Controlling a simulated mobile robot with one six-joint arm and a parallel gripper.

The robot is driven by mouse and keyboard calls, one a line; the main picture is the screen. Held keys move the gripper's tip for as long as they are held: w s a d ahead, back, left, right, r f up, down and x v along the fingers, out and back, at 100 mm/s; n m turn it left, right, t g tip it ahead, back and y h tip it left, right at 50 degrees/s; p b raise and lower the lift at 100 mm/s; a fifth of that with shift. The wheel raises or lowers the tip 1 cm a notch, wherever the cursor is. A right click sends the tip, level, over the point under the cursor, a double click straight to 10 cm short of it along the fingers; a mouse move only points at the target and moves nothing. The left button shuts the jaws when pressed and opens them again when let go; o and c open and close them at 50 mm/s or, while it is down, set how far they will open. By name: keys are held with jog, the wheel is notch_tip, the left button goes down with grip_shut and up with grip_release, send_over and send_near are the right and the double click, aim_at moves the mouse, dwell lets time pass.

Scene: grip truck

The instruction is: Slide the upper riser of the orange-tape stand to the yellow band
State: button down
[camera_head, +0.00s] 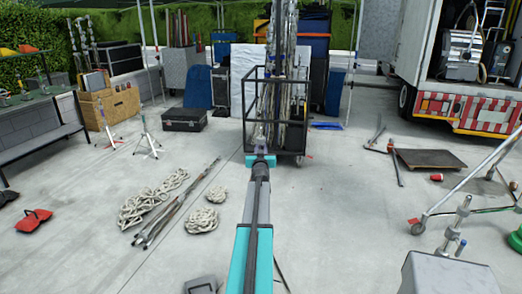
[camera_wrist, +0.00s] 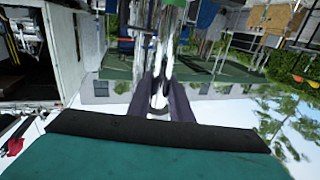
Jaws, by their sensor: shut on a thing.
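My gripper (camera_head: 262,146) is at the end of my outstretched arm, in front of the black wheeled cage cart. In the wrist view its two dark fingers (camera_wrist: 164,96) are shut on a pale metal part (camera_wrist: 162,78), which seems to belong to an upright tube. A silvery upright (camera_wrist: 170,30) shows beyond the fingertips in that view. In the head view the held part blends with the metal poles behind it. I cannot make out orange tape or a yellow band, so which stand this is stays unclear.
The cage cart (camera_head: 300,128) holds several metal poles. Rope coils (camera_head: 202,220) and loose poles (camera_head: 172,208) lie on the floor at left. Two small tripods (camera_head: 147,135) stand farther left. A wheeled metal frame (camera_head: 462,184) and a grey box (camera_head: 446,272) are at right.

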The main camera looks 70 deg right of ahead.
aim_at(261, 132)
jog(key=shift+r+p, duration=4)
jog(key=shift+r, duration=0.55)
jog(key=c, duration=1.4)
grip_release()
jog(key=shift+a, duration=0.1)
jog(key=shift+o, duration=0.6)
jog(key=shift+f, duration=0.15)
jog(key=shift+s+a, duration=0.1)
jog(key=shift+a, duration=0.2)
jog(key=b+v, duration=0.1)
jog(key=v, duration=1.2)
jog(key=shift+b, duration=0.4)
